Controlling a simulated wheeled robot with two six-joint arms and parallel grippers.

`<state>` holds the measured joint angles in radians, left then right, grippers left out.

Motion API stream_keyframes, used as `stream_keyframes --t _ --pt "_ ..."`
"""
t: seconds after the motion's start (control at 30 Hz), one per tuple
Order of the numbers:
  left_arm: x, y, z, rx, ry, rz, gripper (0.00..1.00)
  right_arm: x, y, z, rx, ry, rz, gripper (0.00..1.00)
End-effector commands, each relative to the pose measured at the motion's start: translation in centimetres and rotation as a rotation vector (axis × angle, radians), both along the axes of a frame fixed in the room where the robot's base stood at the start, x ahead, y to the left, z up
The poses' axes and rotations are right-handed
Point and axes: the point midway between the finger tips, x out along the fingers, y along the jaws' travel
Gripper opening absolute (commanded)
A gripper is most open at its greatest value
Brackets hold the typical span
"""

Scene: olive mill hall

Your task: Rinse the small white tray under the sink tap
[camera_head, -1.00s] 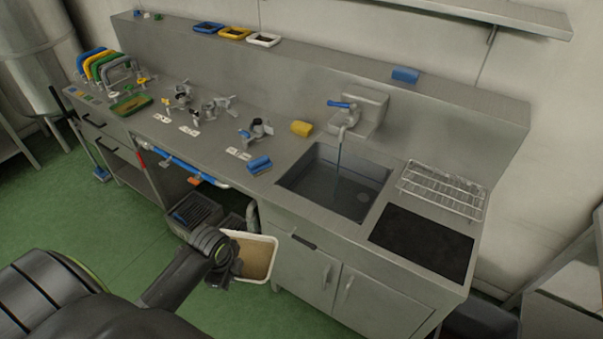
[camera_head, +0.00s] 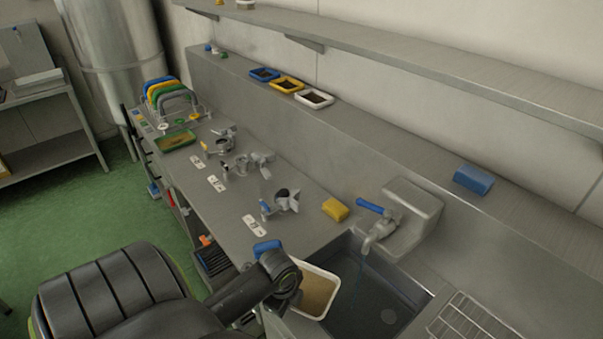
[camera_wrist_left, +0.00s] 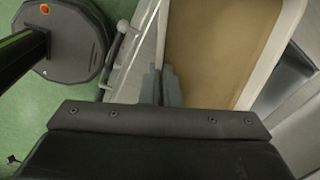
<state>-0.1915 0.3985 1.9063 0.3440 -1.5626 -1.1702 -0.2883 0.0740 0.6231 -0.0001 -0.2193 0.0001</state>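The white tray (camera_head: 329,312) has a pale rim and a tan-brown layer over its inside. My left gripper (camera_head: 291,288) is shut on its left edge. In the left wrist view the fingers (camera_wrist_left: 162,85) are close together at the rim of the tray (camera_wrist_left: 225,45). In the head view the tray overlaps the left front corner of the sink (camera_head: 398,287); its height above the rim is unclear. My right gripper is not in view.
A yellow sponge (camera_head: 335,209) and a blue block (camera_head: 266,247) lie on the counter left of the sink. A wire rack (camera_head: 470,322) is right of it. Small blue, yellow and white trays (camera_head: 314,98) sit on the back ledge, with a blue block (camera_head: 473,179) farther right.

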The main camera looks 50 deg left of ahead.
Motion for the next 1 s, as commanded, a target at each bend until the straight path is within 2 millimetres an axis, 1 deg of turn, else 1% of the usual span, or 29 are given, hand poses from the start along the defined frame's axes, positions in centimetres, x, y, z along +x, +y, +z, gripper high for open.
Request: stream_keyframes --t 0.17,0.3,0.37,0.5,0.73,1.0 --pt "0.8 -0.2 -0.1 -0.001 -0.001 0.001 0.00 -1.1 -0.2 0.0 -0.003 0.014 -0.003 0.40" --pt "2.1 -0.4 -0.4 0.000 -0.002 0.001 0.00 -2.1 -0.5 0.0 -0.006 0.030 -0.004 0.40" --pt "2.7 -0.5 -0.5 0.000 -0.002 0.000 0.00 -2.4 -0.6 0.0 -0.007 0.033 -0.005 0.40" --pt "4.1 -0.7 -0.8 -0.001 -0.003 0.000 0.00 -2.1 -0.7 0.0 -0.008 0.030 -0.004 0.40" --pt "6.3 -1.1 -1.2 0.000 -0.002 0.000 0.00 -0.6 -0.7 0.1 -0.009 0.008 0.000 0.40" --pt "8.9 -1.6 -1.8 -0.001 -0.001 0.000 0.00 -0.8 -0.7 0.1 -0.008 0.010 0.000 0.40"
